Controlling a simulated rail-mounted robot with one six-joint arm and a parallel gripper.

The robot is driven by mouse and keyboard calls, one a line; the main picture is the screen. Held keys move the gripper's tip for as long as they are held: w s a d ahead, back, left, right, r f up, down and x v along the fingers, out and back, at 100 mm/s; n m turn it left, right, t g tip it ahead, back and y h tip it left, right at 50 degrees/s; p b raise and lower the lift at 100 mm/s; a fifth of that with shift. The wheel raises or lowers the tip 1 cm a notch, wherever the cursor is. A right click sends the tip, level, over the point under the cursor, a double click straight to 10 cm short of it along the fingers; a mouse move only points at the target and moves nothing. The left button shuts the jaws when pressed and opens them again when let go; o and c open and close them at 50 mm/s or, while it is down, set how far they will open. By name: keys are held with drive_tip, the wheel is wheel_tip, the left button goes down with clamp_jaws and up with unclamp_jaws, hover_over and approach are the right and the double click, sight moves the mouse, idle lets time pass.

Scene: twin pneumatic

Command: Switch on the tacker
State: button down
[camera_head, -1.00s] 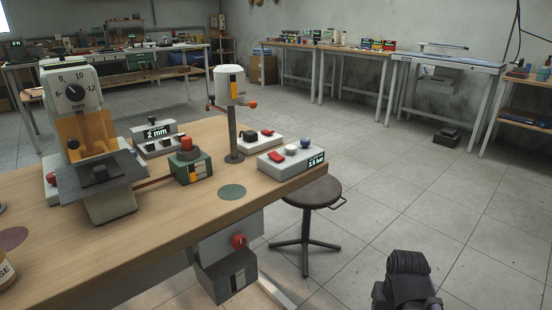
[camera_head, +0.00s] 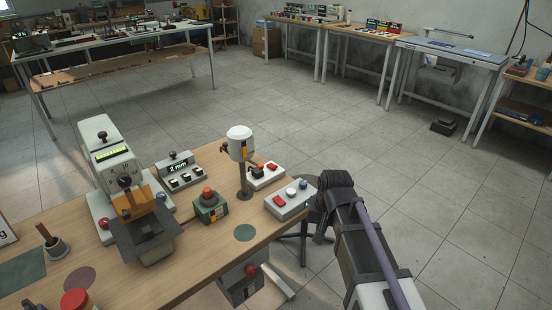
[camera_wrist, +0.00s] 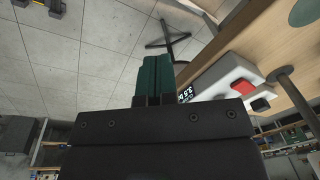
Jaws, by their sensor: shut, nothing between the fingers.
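A white machine with a dial and an amber guard (camera_head: 127,181) stands on the left of the bench; I cannot tell for sure which device is the tacker. A pale control box (camera_head: 287,206) with a red rocker, a white knob and a blue button sits at the bench's right end. The control box also shows in the wrist view (camera_wrist: 219,78), with a lit display and a red rocker (camera_wrist: 264,103). My gripper (camera_wrist: 156,75) is shut and empty, apart from the box. In the head view its fingertips are not discernible beside my dark arm.
A white-headed post device (camera_head: 241,150) stands behind the box, near a second switch box (camera_head: 267,176). A stool (camera_head: 309,199) is partly hidden behind my arm.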

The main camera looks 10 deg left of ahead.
sight(276, 199)
drive_tip(key=w+a+r+m+t+y+p, duration=0.1)
drive_tip(key=w+a+r+m+y+p, duration=0.1)
drive_tip(key=w+a+r+m+p, duration=0.5)
drive_tip(key=w+a+r+m, duration=0.1)
drive_tip(key=w+a+r, duration=0.1)
drive_tip(key=a+r, duration=0.2)
drive_tip(key=shift+a+r+t, duration=0.3)
drive_tip(key=shift+a+r, duration=0.1)
drive_tip(key=shift+r, duration=0.1)
drive_tip(key=shift+f, duration=0.1)
drive_tip(key=b+x, duration=1.3)
drive_tip(key=x, duration=0.1)
